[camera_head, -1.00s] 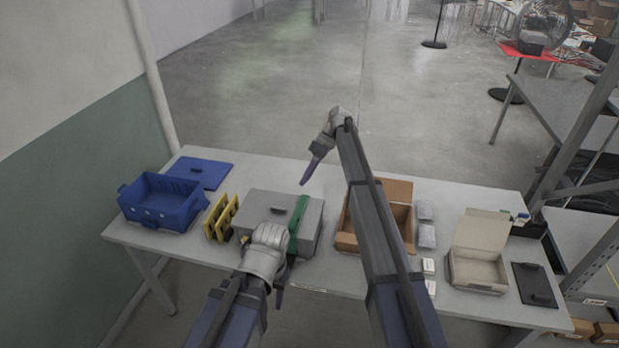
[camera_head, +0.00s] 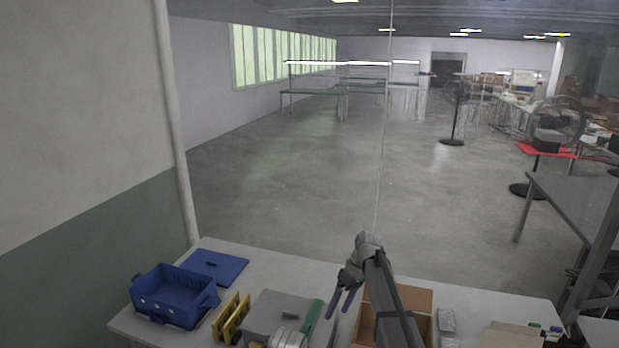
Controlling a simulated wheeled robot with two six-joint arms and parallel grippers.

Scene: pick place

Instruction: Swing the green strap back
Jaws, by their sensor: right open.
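The green strap (camera_head: 312,322) lies along the right side of the grey box (camera_head: 267,314), which has a dark handle on top. Only the grey wrist of my left gripper (camera_head: 288,340) shows at the bottom edge, in front of the grey box near the strap's lower end. Its fingers are out of view.
A blue crate (camera_head: 172,312) and a flat blue lid (camera_head: 216,266) are at the table's left end. A yellow rack (camera_head: 232,318) stands beside the grey box. An open cardboard box (camera_head: 412,300) is behind my right arm. Small grey packs (camera_head: 446,322) lie farther right.

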